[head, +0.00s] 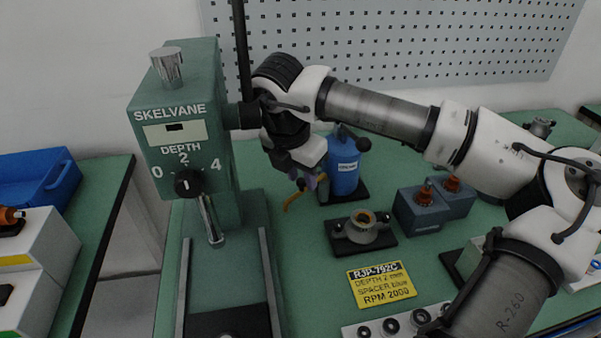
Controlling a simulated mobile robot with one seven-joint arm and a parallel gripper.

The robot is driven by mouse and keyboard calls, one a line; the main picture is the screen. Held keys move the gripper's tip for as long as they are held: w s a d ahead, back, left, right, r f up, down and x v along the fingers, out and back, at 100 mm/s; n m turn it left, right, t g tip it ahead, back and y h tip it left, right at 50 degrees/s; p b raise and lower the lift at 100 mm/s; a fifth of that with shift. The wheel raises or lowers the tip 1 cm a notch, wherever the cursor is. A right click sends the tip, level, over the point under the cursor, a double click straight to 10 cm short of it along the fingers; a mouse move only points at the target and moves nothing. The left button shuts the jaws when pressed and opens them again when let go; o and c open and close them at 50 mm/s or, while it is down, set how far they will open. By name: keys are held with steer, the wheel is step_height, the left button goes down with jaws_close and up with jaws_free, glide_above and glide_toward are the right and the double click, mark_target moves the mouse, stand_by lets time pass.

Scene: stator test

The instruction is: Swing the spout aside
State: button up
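A thin, bent orange-yellow piece (292,202), which may be the spout, shows just below and left of my gripper (312,184). A small purple-blue part shows right at the fingertips. I cannot tell whether the fingers are closed on the orange piece or only beside it. My gripper and wrist hide the canister's left side and any joint of the spout there.
The green SKELVANE press (184,120) stands close left of my wrist. A metal round fixture (364,230) on a black plate, a yellow card (381,285) and a dark blue-grey box (433,208) with orange-topped parts lie right of the gripper. Some green tabletop (300,245) is bare.

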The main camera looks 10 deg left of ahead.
steer(key=v, duration=0.2)
steer(key=p+v, duration=0.1)
steer(key=v, duration=0.1)
steer(key=d+v, duration=0.1)
steer(key=shift+s+a+r+p, duration=0.1)
steer(key=shift+s+r+p, duration=0.15)
steer(key=shift+r, duration=0.2)
stand_by(0.4)
